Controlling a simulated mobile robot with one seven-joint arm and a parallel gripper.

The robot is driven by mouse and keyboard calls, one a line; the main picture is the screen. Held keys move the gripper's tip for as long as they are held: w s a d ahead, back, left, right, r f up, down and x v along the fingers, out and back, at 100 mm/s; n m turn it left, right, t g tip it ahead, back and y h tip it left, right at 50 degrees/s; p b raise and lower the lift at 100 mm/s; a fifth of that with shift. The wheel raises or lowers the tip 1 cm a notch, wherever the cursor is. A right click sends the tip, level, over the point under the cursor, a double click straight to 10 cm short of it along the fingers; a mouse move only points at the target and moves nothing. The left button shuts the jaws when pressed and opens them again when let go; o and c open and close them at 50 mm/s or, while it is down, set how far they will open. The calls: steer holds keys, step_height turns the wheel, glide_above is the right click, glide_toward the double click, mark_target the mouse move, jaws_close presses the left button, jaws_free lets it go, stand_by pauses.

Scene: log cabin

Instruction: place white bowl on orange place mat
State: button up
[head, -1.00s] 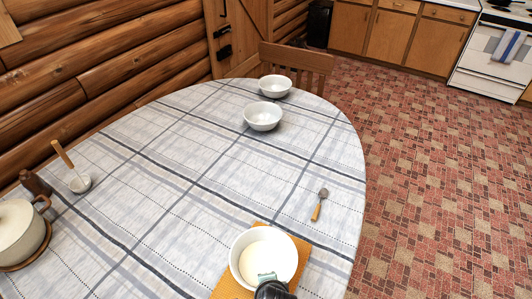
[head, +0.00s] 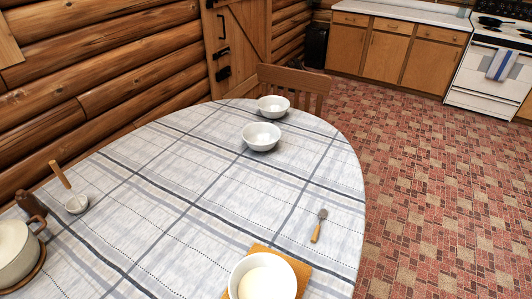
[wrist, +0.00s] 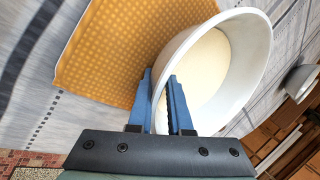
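The white bowl (head: 240,272), cream-coloured inside, is over the orange place mat (head: 303,271) at the bottom of the head view, partly cut off by the frame. In the wrist view the bowl (wrist: 254,55) overlaps the right part of the mat (wrist: 120,50) and reaches past its edge. I cannot tell whether its base touches the mat. My gripper (wrist: 160,78) has its blue fingers close together on either side of the bowl's wall, one inside and one outside. It is out of sight in the head view.
Two other white bowls (head: 261,137) (head: 273,106) stand at the table's far end. A pot (head: 14,252), a mill (head: 30,205) and a small mortar with pestle (head: 76,204) are at left. The middle of the tablecloth (head: 175,190) is clear.

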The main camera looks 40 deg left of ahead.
steer(key=p+v, duration=0.1)
steer(key=v, duration=1.1)
steer(key=w+d+r+n+t, duration=0.15)
steer(key=w+r+t, duration=0.35)
steer(key=r, duration=0.6)
steer(key=w+d+r+n+t, duration=0.1)
steer(key=w+d+r+t, duration=0.15)
steer(key=w+r, duration=0.7)
steer(key=w+d+r+n+t, duration=0.1)
steer(key=w+r+t, duration=0.4)
steer(key=r, duration=0.8)
steer(key=d+r+n+t+h, duration=0.1)
steer(key=d+r+t, duration=0.15)
steer(key=r, duration=0.55)
steer(key=d+r+n+t, duration=0.1)
steer(key=d+r+t, duration=0.15)
steer(key=r, duration=0.55)
steer(key=s+d+r+n+t+h, duration=0.1)
steer(key=s+d+r+t, duration=0.2)
steer(key=r, duration=0.6)
steer(key=s+d+r+n+t+h, duration=0.1)
steer(key=s+d+r+t+h, duration=0.1)
steer(key=s+r, duration=0.6)
steer(key=shift+s+d+r+t, duration=0.2)
steer(key=shift+d+r+t, duration=0.35)
steer(key=shift+d+t, duration=0.25)
